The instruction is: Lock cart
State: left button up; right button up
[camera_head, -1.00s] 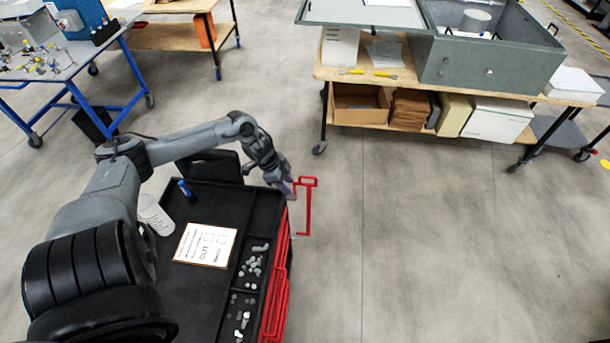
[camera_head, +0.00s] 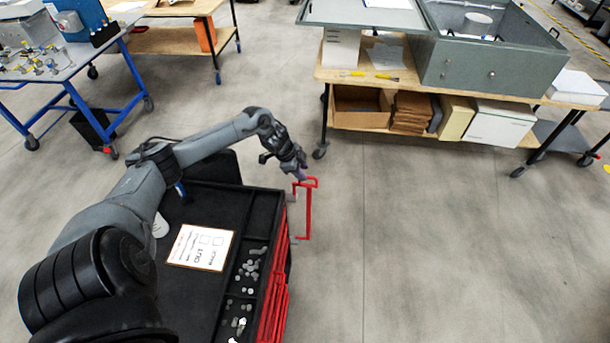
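The cart (camera_head: 212,284) has a black top tray and red drawer fronts along its right side. A red handle or bar (camera_head: 308,212) stands out from the cart's far right corner. My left arm reaches over the cart from the left. My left gripper (camera_head: 300,176) is at the upper end of the red bar, close to it or touching it; the fingers are too small to tell whether they are open or shut. My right gripper is not in view.
On the cart lie a white card (camera_head: 201,248) with orange edging and compartments of small grey parts (camera_head: 248,272). A wooden bench (camera_head: 440,82) with a grey case (camera_head: 490,62) stands at the back right. A blue-framed table (camera_head: 70,65) stands back left. The floor right of the cart is clear.

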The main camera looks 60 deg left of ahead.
pick_arm(q)
jog(key=shift+x, duration=1.5)
jog(key=shift+c, duration=0.3)
grip_shut()
